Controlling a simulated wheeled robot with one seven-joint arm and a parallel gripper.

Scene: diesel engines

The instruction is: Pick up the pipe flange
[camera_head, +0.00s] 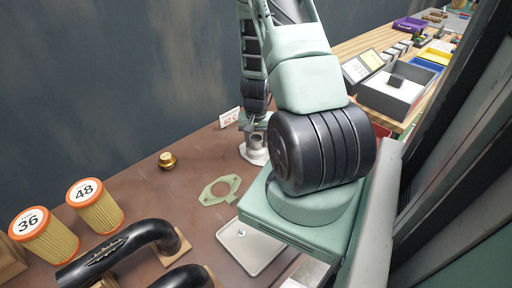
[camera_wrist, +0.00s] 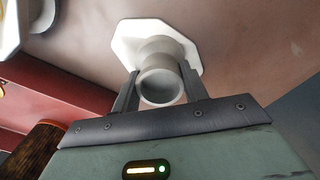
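The pipe flange (camera_wrist: 161,82) is a pale grey-white piece with a short round pipe neck on a wide flat base. In the wrist view its open pipe mouth faces me, and the base lies on the brown table. My gripper (camera_wrist: 160,80) has one dark finger on each side of the neck, with no clear gap showing. In the head view the pipe flange (camera_head: 254,150) stands upright on the table, and my gripper (camera_head: 256,127) is right above it, pointing down. The fingertips are small and partly hidden there.
A flat green gasket (camera_head: 232,183), a brass piece (camera_head: 167,160) and a light tray (camera_head: 250,250) lie nearby. Two yellow filters (camera_head: 95,206) and black curved pipes (camera_head: 120,250) stand front left. A number sign (camera_head: 229,117) is just behind the flange. A grey box (camera_head: 394,92) is at right.

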